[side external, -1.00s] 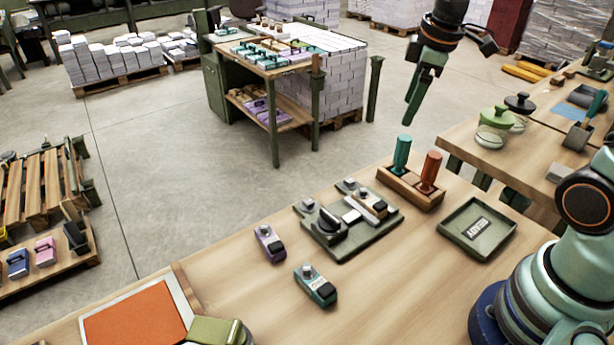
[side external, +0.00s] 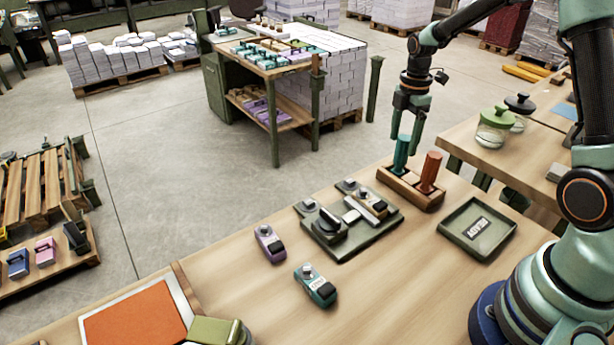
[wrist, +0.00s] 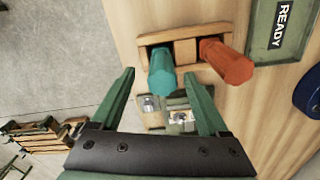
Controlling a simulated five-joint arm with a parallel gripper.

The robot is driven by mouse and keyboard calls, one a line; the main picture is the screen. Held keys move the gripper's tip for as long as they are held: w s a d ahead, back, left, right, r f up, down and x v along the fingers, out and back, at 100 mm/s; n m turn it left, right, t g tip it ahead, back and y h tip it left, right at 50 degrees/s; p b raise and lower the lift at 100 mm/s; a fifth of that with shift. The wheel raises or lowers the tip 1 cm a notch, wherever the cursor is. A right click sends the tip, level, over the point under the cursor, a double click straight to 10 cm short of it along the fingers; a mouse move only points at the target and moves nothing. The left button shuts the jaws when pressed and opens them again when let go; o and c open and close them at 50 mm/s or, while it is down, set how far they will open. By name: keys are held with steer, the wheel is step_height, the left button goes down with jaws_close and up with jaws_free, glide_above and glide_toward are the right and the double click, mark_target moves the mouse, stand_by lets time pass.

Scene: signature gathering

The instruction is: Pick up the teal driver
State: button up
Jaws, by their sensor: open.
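The teal driver (side external: 401,156) stands upright in a wooden holder (side external: 411,194) on the bench, beside an orange driver (side external: 430,172). My gripper (side external: 406,140) points down at the teal driver, with its fingertips around the level of the handle's top in the side view. In the wrist view, the teal driver (wrist: 162,74) lies ahead of the open fingers (wrist: 160,80), between their lines, and the orange driver (wrist: 226,62) is to its right. The fingers hold nothing. I cannot tell whether a finger touches the handle.
A green fixture plate (side external: 350,222) with small parts sits beside the holder. A green READY tray (side external: 477,229) is to the right. A purple block (side external: 269,243) and a teal block (side external: 315,285) lie on the bench. Bare wood lies in front of the tray.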

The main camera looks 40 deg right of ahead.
mark_target(400, 159)
steer(key=shift+s+f, duration=0.1)
steer(key=shift+f, duration=3.1)
jaws_close()
